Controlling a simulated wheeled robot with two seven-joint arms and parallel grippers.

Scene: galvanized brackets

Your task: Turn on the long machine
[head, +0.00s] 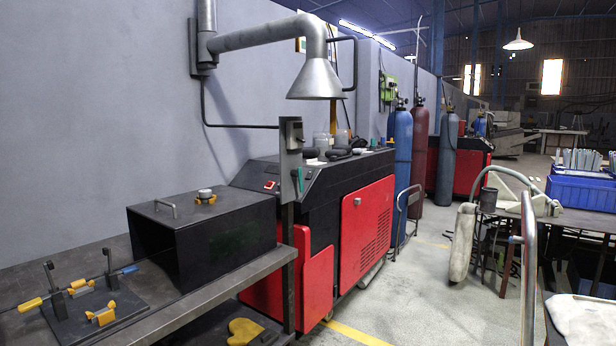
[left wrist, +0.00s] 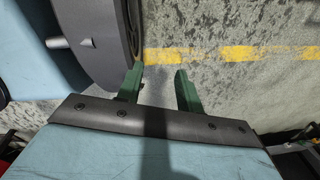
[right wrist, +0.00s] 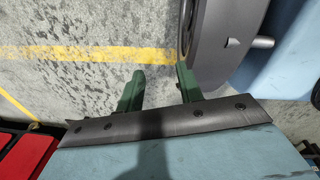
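A long red and black machine (head: 365,218) stands along the wall in the middle of the head view. Its black sloped top carries a small red switch or button (head: 270,185) at the near left end and several dark round parts further along. My left gripper (left wrist: 159,69) shows in the left wrist view with its green fingers apart and nothing between them, above the floor. My right gripper (right wrist: 160,69) is likewise open and empty above the floor in the right wrist view. Neither gripper shows in the head view, and both are away from the machine.
A metal workbench (head: 200,308) with a black box (head: 205,235) and a clamp fixture (head: 85,310) stands at near left. A post with a small grey box (head: 291,133) rises before the machine. Gas cylinders (head: 402,165) stand beyond. The floor (head: 415,300) right of the machine is clear.

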